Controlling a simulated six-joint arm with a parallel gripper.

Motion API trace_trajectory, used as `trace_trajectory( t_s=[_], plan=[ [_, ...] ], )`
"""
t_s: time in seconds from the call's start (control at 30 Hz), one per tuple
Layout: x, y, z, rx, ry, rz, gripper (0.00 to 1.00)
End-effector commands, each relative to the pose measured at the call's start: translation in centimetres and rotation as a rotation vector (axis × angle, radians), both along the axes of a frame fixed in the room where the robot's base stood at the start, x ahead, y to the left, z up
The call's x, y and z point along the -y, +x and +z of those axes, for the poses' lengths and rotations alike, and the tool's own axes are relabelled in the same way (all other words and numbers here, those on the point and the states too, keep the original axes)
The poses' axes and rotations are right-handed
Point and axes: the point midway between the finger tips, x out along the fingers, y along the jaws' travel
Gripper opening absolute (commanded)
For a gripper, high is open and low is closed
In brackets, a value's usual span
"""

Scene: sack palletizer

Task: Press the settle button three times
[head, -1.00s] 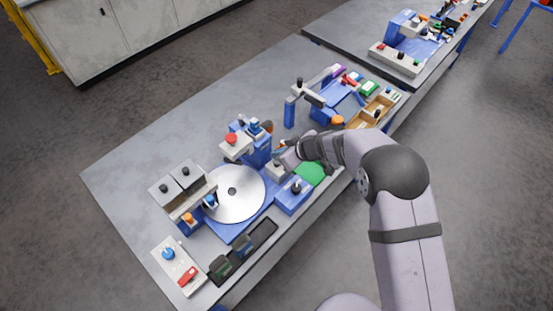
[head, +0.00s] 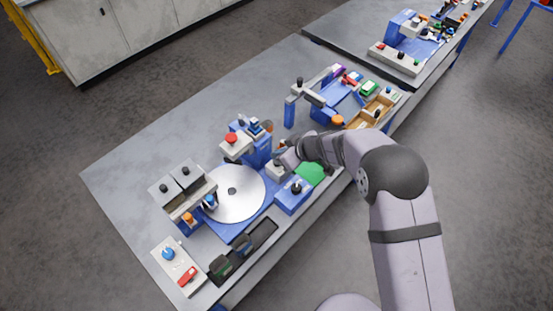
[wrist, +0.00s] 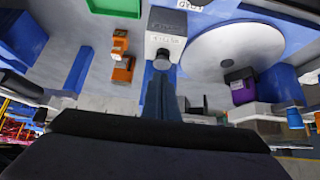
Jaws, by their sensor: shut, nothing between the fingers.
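A light grey box (wrist: 167,25) with small dark lettering, too small to read surely, stands in front of my gripper in the wrist view. A dark round button (wrist: 162,60) is on it; this looks like the settle button. My gripper (wrist: 161,80) is shut and empty, its fingertips just at the button's near edge. I cannot tell whether they touch it. In the head view my gripper (head: 281,160) is over the small light box (head: 273,171) beside the turntable, and it partly hides the button.
A silver round turntable (head: 232,193) lies left of the box. A blue block with a black knob (head: 296,188) and a green pad (head: 311,174) are close by. A blue post with a red button (head: 231,139) stands behind. The table's far left is clear.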

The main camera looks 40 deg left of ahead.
Motion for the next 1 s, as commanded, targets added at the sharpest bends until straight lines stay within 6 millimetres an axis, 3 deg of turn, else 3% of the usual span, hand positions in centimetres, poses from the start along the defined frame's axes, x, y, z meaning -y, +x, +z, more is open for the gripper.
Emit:
trace_trajectory(
  t_s=[0.5, 1.0],
  plan=[
    [0.0, 0.0, -2.6, -0.001, -0.001, -0.001, 0.00],
    [0.4, -0.2, -3.0, -0.003, -0.011, 0.000, 0.00]
  ],
)
